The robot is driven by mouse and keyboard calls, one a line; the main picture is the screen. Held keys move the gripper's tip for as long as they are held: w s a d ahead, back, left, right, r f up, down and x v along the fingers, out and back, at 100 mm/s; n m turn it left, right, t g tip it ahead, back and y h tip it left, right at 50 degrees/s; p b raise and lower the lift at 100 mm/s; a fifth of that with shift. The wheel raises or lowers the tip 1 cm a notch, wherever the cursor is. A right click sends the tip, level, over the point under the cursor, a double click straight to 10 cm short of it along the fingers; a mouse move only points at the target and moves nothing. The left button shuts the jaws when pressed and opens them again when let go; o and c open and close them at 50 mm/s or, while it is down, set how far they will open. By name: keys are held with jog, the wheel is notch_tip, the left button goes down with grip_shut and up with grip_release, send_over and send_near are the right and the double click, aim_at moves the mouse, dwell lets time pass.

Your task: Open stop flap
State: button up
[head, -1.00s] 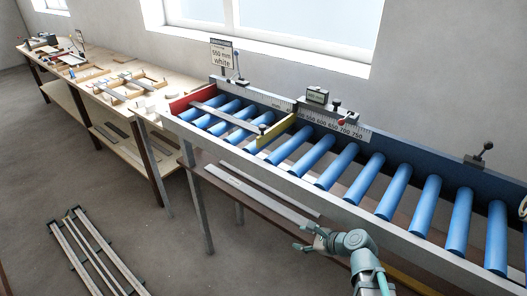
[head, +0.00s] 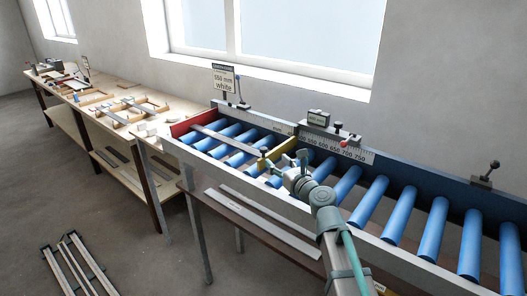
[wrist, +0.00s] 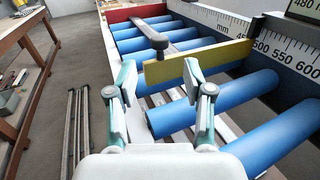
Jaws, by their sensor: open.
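The yellow stop flap (head: 289,150) stands across the blue roller conveyor, below the ruler; it shows in the wrist view too (wrist: 215,57). A dark knob (wrist: 158,42) stands at the flap's left part in the wrist view. A grey profile (head: 222,137) lies along the rollers and ends near that knob. My gripper (head: 279,168) is open and empty, close in front of the flap at the conveyor's near side. In the wrist view its two fingers (wrist: 160,82) are spread, with the flap beyond them. I cannot tell whether a fingertip touches the flap.
A red end plate (head: 192,123) closes the conveyor's far end. A ruler and a small display (head: 318,118) run along the back rail. The near rail (head: 400,262) lies under my arm. A wooden workbench (head: 127,107) stands at left; floor racks (head: 72,268) lie below.

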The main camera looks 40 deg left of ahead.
aim_at(265, 151)
jog(key=p+x, duration=0.1)
jog(key=x, duration=0.9)
jog(key=shift+p, duration=0.4)
grip_shut()
